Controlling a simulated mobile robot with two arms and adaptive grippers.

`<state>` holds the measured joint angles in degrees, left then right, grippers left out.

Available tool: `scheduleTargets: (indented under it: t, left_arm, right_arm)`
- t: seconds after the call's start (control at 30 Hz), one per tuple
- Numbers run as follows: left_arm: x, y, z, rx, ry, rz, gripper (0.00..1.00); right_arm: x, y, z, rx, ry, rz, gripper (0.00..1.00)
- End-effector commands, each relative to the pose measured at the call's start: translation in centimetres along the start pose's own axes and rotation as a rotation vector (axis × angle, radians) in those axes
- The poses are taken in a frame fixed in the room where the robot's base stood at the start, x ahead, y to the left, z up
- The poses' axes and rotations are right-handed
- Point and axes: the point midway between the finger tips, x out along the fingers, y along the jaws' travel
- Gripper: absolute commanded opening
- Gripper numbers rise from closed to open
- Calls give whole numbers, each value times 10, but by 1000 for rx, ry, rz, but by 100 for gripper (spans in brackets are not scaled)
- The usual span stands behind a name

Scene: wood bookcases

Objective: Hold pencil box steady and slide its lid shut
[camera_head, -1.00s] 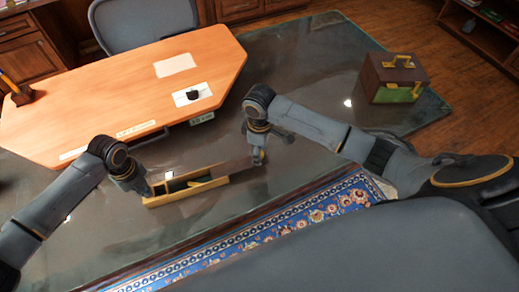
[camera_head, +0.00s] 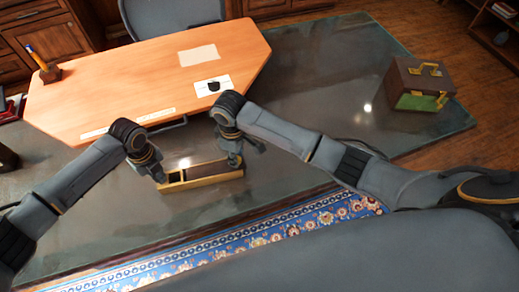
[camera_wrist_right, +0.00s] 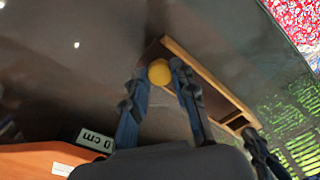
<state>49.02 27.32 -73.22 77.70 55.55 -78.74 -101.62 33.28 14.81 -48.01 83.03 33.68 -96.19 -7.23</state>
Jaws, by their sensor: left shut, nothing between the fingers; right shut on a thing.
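The pencil box (camera_head: 208,182), pale yellow wood, lies on the dark glossy surface in the head view. Its dark brown lid (camera_head: 206,170) covers most of the top; a short opening shows at the left end. My right gripper (camera_head: 235,163) is at the box's right end. In the right wrist view its fingers are shut on the lid's round yellow knob (camera_wrist_right: 159,72), and the box's rim (camera_wrist_right: 205,72) runs alongside the lid. My left gripper (camera_head: 161,183) is shut and empty at the box's left end; whether it touches the box is unclear.
An orange-brown wooden board (camera_head: 130,85) with papers lies behind the box. A brown case (camera_head: 420,85) with yellow handles and green front stands at the back right. A blue patterned rug (camera_head: 260,238) lies in front. The dark surface around the box is mostly clear.

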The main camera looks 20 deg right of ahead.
Motion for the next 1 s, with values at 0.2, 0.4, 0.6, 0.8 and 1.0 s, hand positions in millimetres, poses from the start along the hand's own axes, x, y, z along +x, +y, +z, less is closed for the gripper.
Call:
scheduleTargets:
  t: [0.2, 0.4, 0.6, 0.8, 1.0]
  left_arm:
    - [7, 4, -4, 1, 8, 12, 0]
    - [6, 4, -4, 2, 9, 10, 0]
    - [6, 3, -4, 2, 9, 9, 0]
    - [6, 4, -4, 2, 8, 11, 0]
    - [6, 4, -4, 1, 7, 12, 0]
  right_arm:
    - [1, -11, -15, -1, 0, -1, 0]
    - [1, -12, -16, -3, 4, -3, 0]
    - [1, -13, -16, -3, 4, -4, 50]
    - [1, -11, -15, -2, 1, -1, 50]
    - [-10, -10, -15, -2, 3, 1, 50]
